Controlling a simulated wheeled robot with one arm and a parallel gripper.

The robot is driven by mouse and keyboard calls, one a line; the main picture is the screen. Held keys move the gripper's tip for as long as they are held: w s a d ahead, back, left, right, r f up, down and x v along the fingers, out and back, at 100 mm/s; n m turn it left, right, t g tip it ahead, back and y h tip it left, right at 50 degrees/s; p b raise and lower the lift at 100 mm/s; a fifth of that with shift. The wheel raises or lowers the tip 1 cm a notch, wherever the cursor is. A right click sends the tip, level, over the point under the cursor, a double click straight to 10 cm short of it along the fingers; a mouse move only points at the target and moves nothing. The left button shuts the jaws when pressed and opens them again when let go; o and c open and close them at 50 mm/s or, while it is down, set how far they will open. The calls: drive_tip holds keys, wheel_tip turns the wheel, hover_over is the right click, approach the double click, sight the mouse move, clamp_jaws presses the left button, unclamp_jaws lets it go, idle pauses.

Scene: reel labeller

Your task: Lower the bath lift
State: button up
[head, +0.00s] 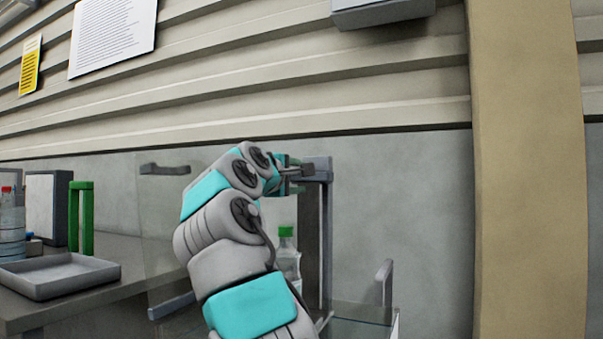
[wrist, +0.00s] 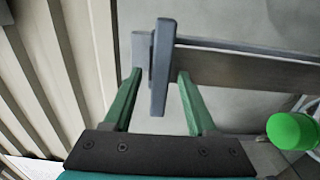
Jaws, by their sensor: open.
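The bath lift appears as a grey upright post with a top bracket (head: 322,165), standing behind a clear-walled bath (head: 362,314). In the wrist view a grey upright plate (wrist: 163,60), joined to a flat horizontal arm (wrist: 245,66), looks like the top of this lift. My gripper (head: 306,171) is at the top of the post. In the wrist view my gripper (wrist: 160,76) is open, with one green finger on each side of the plate. I cannot tell whether either finger touches it. My arm hides part of the post and bath in the head view.
A green-capped bottle (head: 287,258) stands beside the post; its cap (wrist: 292,131) shows close to my gripper's right side. A clear panel with a dark handle (head: 165,169) is left of my arm. A grey tray (head: 58,276) lies on the bench. A beige pillar (head: 527,180) stands at right.

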drive_tip(key=shift+x, duration=1)
drive_tip(key=shift+f, duration=0.1)
clamp_jaws()
idle(0.6)
